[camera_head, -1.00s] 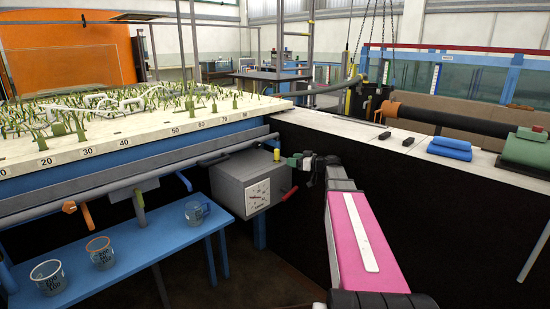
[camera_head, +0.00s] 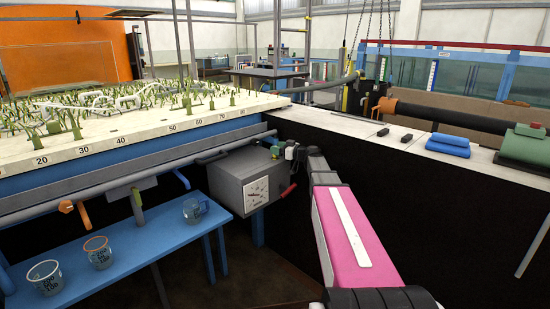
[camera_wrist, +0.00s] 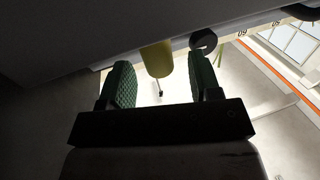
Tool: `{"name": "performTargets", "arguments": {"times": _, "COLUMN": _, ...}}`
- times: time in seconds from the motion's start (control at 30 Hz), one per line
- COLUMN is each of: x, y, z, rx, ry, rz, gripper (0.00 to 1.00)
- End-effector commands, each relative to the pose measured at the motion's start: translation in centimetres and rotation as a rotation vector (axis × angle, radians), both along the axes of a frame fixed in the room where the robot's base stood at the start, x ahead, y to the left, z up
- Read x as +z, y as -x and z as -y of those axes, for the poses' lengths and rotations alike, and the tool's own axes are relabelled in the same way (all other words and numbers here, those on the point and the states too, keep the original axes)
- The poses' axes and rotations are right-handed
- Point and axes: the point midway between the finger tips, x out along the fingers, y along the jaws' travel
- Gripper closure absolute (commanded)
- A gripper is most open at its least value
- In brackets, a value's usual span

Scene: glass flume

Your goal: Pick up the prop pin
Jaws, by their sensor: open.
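A yellow cylinder (camera_wrist: 157,58) with a thin, dark-tipped rod below it shows in the wrist view. It looks like the prop pin, but I cannot be sure. My gripper (camera_wrist: 160,76) is open, with its green ridged pads on either side of the cylinder's line; I see no clear contact. In the head view my gripper (camera_head: 289,152) is at the upper right corner of a grey box (camera_head: 243,182) with a white dial. My arm and gripper hide part of that corner, and I cannot make out the pin there.
A red handle (camera_head: 289,190) sticks out from the box's right side. A grey pipe (camera_head: 100,186) runs along the planted flume bed above a blue bench (camera_head: 140,248) with beakers. A black wall (camera_head: 420,230) stands to the right of my arm.

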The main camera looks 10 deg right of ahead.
Motion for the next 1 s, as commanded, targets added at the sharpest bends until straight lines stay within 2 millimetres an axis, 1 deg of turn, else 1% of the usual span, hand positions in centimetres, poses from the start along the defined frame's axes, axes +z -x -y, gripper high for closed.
{"name": "performTargets", "arguments": {"times": 0.03, "x": 0.00, "y": -0.66, "z": -0.70, "rx": 0.002, "ry": 0.000, "rz": 0.000, "gripper": 0.43}}
{"name": "performTargets", "arguments": {"times": 0.1, "x": 0.00, "y": -1.08, "z": -1.22, "rx": 0.001, "ry": 0.000, "rz": 0.000, "gripper": 0.43}}
{"name": "performTargets", "arguments": {"times": 0.37, "x": 0.01, "y": -1.16, "z": -1.47, "rx": 0.000, "ry": 0.000, "rz": 0.000, "gripper": 0.43}}
{"name": "performTargets", "arguments": {"times": 0.4, "x": 0.01, "y": -1.16, "z": -1.47, "rx": 0.000, "ry": 0.000, "rz": 0.000, "gripper": 0.56}}
{"name": "performTargets", "arguments": {"times": 0.47, "x": 0.01, "y": -1.16, "z": -1.46, "rx": 0.000, "ry": 0.000, "rz": 0.000, "gripper": 0.75}}
{"name": "performTargets", "arguments": {"times": 0.5, "x": 0.01, "y": -1.16, "z": -1.46, "rx": 0.000, "ry": 0.000, "rz": 0.000, "gripper": 0.88}}
{"name": "performTargets", "arguments": {"times": 0.53, "x": 0.01, "y": -1.16, "z": -1.46, "rx": 0.000, "ry": 0.000, "rz": 0.000, "gripper": 0.98}}
{"name": "performTargets", "arguments": {"times": 0.57, "x": 0.01, "y": -1.16, "z": -1.46, "rx": 0.000, "ry": 0.000, "rz": 0.000, "gripper": 1.00}}
{"name": "performTargets", "arguments": {"times": 0.83, "x": 0.05, "y": -1.15, "z": -1.46, "rx": 0.000, "ry": 0.000, "rz": 0.000, "gripper": 1.00}}
{"name": "performTargets", "arguments": {"times": 1.0, "x": 0.66, "y": -1.14, "z": -1.46, "rx": 0.000, "ry": 0.000, "rz": 0.001, "gripper": 1.00}}
